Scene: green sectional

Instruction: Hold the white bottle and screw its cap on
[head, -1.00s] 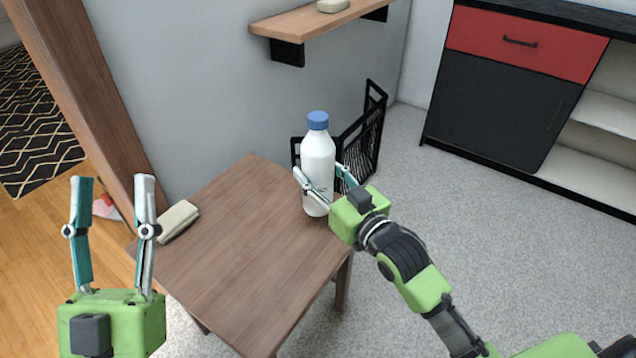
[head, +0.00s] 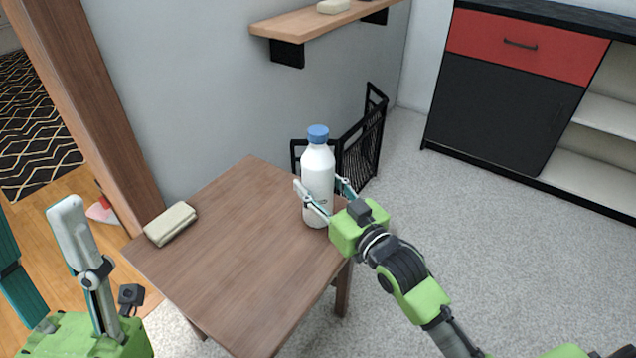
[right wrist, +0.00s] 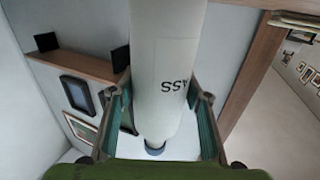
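The white bottle (head: 318,180) stands upright at the right edge of the wooden table (head: 235,270). Its blue cap (head: 318,134) sits on its mouth; I cannot tell how tightly. My right gripper (head: 325,200) is shut around the bottle's body, one finger on each side. In the right wrist view the bottle (right wrist: 165,60) runs between the fingers, with dark lettering on it and the blue cap (right wrist: 155,148) low in the picture. My left gripper (head: 32,215) is open and empty at the lower left, apart from the bottle, one finger partly cut off by the frame.
A folded beige cloth (head: 170,224) lies at the table's left corner. A wall shelf (head: 320,25) hangs above. A black wire basket (head: 362,140) stands behind the bottle. A red and black cabinet (head: 505,90) is at the back right. The table's middle is clear.

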